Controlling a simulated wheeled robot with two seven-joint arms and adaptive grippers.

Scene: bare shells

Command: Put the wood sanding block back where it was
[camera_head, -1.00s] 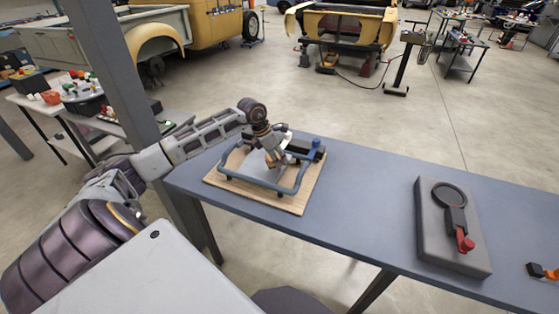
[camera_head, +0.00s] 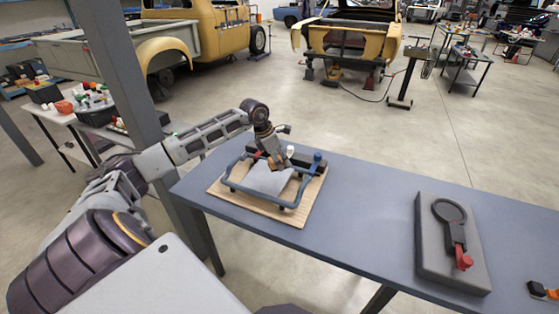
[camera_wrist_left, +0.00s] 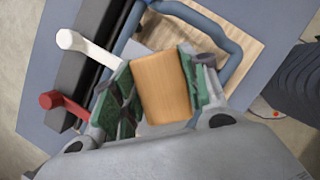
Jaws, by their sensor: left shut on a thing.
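My left gripper (camera_head: 272,157) is over the far part of a blue tubular frame (camera_head: 233,184). It is shut on the wood sanding block, a plain light-brown block (camera_wrist_left: 163,88) that sits between its green-padded fingers in the left wrist view. In the head view the block is small and partly hidden by the gripper. I cannot tell whether the block touches anything below. The frame stands on a wooden board (camera_head: 285,215), with a grey sheet (camera_head: 268,180) inside it. My right gripper is not in view.
A white lever (camera_wrist_left: 85,48) and a red lever (camera_wrist_left: 62,103) stick out near the gripper, beside a black bar (camera_wrist_left: 88,60). A grey block with a black ring tool (camera_head: 450,212) lies at the right. The blue table (camera_head: 365,205) between is clear.

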